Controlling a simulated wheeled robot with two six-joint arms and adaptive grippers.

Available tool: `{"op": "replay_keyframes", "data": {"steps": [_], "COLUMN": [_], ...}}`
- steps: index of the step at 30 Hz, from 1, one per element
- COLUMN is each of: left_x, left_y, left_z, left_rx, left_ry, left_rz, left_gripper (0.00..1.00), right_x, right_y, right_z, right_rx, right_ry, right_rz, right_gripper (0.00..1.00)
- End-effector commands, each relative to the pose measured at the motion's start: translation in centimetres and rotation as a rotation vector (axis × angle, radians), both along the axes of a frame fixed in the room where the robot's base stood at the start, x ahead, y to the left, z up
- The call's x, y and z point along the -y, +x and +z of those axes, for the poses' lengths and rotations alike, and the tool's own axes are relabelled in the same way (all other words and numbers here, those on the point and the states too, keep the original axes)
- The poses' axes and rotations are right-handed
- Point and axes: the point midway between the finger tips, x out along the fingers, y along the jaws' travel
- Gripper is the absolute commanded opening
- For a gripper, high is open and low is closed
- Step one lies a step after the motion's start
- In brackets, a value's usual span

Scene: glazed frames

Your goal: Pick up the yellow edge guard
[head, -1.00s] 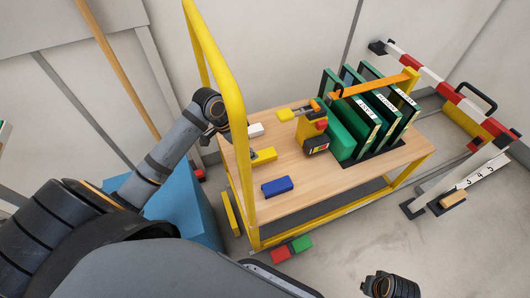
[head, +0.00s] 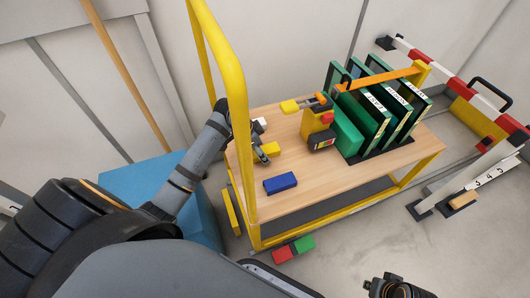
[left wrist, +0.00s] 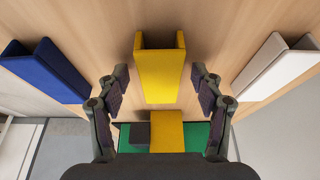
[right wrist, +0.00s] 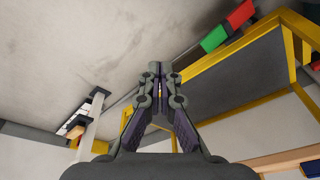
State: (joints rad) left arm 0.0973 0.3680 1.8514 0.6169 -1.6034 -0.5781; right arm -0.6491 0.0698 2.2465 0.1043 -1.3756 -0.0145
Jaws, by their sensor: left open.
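The yellow edge guard (head: 272,149) lies on the wooden cart top, between the blue and white guards. In the left wrist view it is a yellow channel (left wrist: 160,72). My left gripper (head: 262,152) is over the cart beside it in the head view. In the left wrist view the open fingers (left wrist: 159,78) stand on either side of the yellow guard, with gaps showing. My right gripper (head: 392,290) is at the bottom of the head view, away from the cart. In the right wrist view its fingertips (right wrist: 160,70) are together with nothing visible held.
A blue guard (head: 280,183) and a white guard (head: 260,125) lie nearby. A yellow tool (head: 318,125) and green frames (head: 372,110) in a rack stand to the right. The cart's yellow handle (head: 246,110) rises beside my left arm. Red and green blocks (head: 293,249) lie below.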

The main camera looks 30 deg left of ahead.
Motion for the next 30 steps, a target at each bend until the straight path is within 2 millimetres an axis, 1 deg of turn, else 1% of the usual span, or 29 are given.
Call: {"op": "replay_keyframes", "data": {"steps": [1,9,12,18,20,23,27,30], "left_x": [0.0,0.0,0.0,0.0,0.0,-0.1,-0.1,-0.1], "left_y": [0.0,0.0,0.0,0.0,0.0,0.1,0.1,0.1], "left_z": [0.0,0.0,0.0,0.1,0.5,2.3,5.9,7.9], "left_rx": [0.0,0.0,0.0,0.0,0.001,0.003,0.004,0.003], "left_ry": [0.0,0.0,0.0,0.0,0.001,0.002,0.001,0.002], "left_rz": [0.0,0.0,0.0,0.0,0.0,0.001,-0.001,0.0], "left_gripper": [0.67,0.3,0.18,0.18,0.18,0.18,0.18,0.18], "right_x": [0.0,0.0,0.0,0.0,0.0,0.3,0.9,1.5], "right_y": [0.0,0.0,0.0,0.0,-0.1,-0.2,-0.5,-0.3], "right_z": [0.0,0.0,0.0,0.0,0.2,1.2,3.2,0.8], "right_rx": [0.0,-0.001,-0.001,-0.001,-0.004,-0.036,-0.098,-0.111], "right_ry": [0.0,0.0,-0.001,-0.001,-0.002,-0.015,-0.04,-0.051], "right_rz": [0.0,0.0,0.0,0.0,0.0,-0.001,-0.005,-0.014], "right_gripper": [0.0,0.0,0.0,0.0,0.0,0.0,0.0,0.0]}}
